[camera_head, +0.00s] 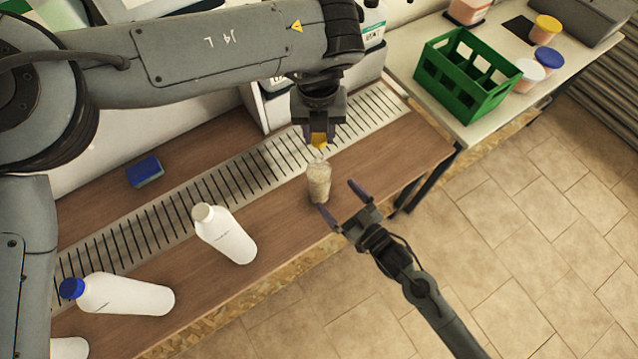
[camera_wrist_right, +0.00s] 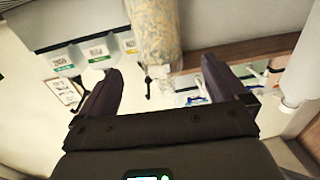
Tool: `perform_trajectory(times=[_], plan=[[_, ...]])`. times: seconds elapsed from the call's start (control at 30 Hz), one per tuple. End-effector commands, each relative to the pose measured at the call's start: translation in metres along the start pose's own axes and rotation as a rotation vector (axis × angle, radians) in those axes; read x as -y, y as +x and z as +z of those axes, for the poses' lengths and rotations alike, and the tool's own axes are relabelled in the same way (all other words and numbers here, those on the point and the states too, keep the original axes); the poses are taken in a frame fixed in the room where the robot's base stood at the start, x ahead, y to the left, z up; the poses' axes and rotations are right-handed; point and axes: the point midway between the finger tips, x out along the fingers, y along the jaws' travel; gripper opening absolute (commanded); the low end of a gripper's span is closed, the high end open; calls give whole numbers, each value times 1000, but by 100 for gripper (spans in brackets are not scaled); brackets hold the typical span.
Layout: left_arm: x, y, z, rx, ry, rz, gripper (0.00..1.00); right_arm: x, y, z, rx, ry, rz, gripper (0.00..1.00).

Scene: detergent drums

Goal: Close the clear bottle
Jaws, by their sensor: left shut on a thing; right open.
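The clear bottle (camera_head: 318,184), with pale grainy contents, stands upright near the front edge of the brown counter. My left gripper (camera_head: 320,138) is above it, pointing down and shut on a small yellow cap (camera_head: 319,140). The cap is right over the bottle's narrow top; I cannot tell whether they touch. My right gripper (camera_head: 344,204) is open, its two dark fingers spread at the bottle's right and front side. In the right wrist view the bottle (camera_wrist_right: 153,32) shows ahead, between the lines of the open fingers (camera_wrist_right: 160,85), not gripped.
White bottles stand to the left, one with a beige cap (camera_head: 226,236) and one with a blue cap (camera_head: 124,295). A blue sponge (camera_head: 145,171) lies behind the slatted drain (camera_head: 200,205). A green crate (camera_head: 466,75) and several tubs stand on the right table. Floor is clear in front.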

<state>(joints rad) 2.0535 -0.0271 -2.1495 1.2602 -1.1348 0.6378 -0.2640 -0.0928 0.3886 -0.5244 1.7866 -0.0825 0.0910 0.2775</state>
Motion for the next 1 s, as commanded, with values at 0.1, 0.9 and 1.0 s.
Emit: perform_trajectory(times=[0.1,0.9,1.0], plan=[[0,0,0,0,0,0,7,0,19,-2,-4,-1,0,99],[0,0,0,0,0,0,7,0,103,-1,-2,0,0,99],[0,0,0,0,0,0,7,0,103,-1,-2,0,0,99]])
